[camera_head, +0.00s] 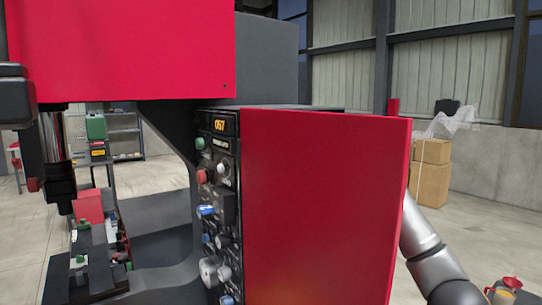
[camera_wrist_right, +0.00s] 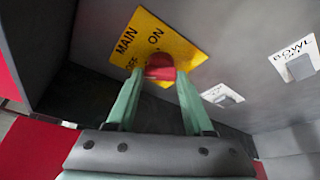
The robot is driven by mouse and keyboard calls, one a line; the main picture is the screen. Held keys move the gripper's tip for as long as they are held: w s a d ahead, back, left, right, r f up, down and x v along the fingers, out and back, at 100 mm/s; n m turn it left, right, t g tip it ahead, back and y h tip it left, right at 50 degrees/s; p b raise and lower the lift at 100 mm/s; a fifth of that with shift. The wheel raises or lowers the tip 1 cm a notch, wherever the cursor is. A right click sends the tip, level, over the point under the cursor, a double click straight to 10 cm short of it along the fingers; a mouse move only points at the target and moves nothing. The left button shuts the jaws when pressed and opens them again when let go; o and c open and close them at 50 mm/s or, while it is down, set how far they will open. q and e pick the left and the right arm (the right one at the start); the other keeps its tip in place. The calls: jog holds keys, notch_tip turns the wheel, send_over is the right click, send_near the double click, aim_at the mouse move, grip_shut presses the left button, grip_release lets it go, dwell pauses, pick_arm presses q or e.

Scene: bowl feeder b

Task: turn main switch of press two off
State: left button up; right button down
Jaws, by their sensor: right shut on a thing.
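The main switch is a red knob (camera_wrist_right: 160,67) on a yellow plate (camera_wrist_right: 150,35) marked MAIN and ON, with a partly covered OFF, in the right wrist view. My right gripper (camera_wrist_right: 160,75) has its two green fingers on either side of the knob and is shut on it. The knob's pointing direction is hard to tell. In the head view my right arm goes behind the red panel (camera_head: 325,200) of the press, which hides the gripper and the switch. My left gripper is not in view.
A white BOWL plate with a small switch (camera_wrist_right: 299,67) and another small switch (camera_wrist_right: 222,94) sit on the same grey face. A control panel with a display reading 067 (camera_head: 220,124) faces left. Cardboard boxes (camera_head: 430,180) stand behind on the right.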

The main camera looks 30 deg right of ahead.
jog(key=shift+r+n+h, duration=0.1)
jog(key=shift+n+h, duration=0.3)
jog(key=shift+n, duration=0.5)
jog(key=shift+c, duration=1.4)
grip_release()
jog(key=shift+s, duration=0.1)
jog(key=b+v, duration=0.3)
jog(key=v, duration=0.9)
jog(key=shift+r, duration=0.4)
jog(key=shift+s, duration=0.1)
